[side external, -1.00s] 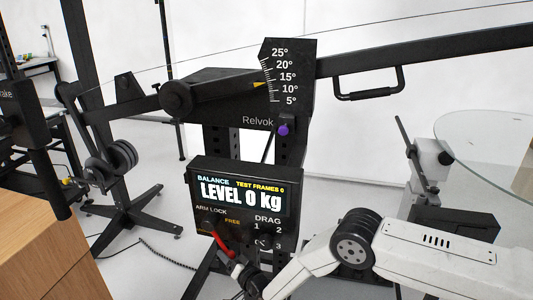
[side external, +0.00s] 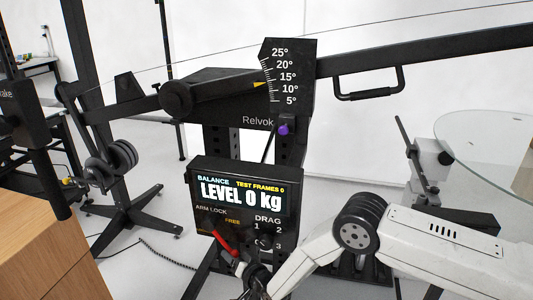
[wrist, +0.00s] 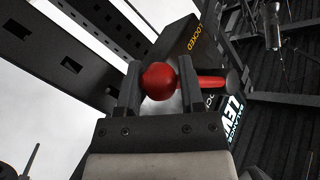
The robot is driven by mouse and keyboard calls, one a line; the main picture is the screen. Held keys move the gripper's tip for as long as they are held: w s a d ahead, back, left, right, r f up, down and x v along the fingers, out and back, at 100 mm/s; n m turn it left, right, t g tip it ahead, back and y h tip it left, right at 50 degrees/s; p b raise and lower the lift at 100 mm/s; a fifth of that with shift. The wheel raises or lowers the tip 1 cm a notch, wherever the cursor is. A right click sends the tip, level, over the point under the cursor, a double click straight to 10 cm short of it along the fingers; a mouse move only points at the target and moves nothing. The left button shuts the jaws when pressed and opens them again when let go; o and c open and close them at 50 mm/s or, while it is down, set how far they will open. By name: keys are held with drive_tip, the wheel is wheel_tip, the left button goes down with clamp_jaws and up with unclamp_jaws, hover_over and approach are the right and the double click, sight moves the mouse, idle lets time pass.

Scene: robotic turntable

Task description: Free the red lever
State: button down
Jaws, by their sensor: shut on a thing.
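The red lever (side external: 224,241) sits below the ARM LOCK label on the black control box (side external: 197,177). It points down and to the right, away from the FREE mark. In the wrist view its round red knob (wrist: 158,82) is between the two dark fingers of my gripper (wrist: 160,88), and its red shaft (wrist: 208,83) runs right to a dark pivot. A yellow LOCKED label (wrist: 196,36) shows above the shaft. My gripper (side external: 240,265) is shut on the knob; in the side view the fingers partly hide the knob.
The box screen (side external: 243,194) reads LEVEL 0 kg. A DRAG dial (side external: 264,243) is right of the lever, close to my gripper. Above are the black beam (side external: 440,50) and angle scale (side external: 288,72). A wooden cabinet (side external: 50,245) stands left and a glass table (side external: 490,150) right.

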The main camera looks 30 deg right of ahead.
drive_tip(key=shift+w+d+r, duration=0.15)
drive_tip(key=shift+d+r, duration=0.05)
drive_tip(key=shift+c, duration=1.1)
unclamp_jaws()
drive_tip(key=shift+a+f, duration=0.1)
drive_tip(key=shift+s, duration=0.2)
drive_tip(key=v, duration=0.7)
drive_tip(key=shift+s, duration=0.25)
drive_tip(key=shift+c, duration=0.2)
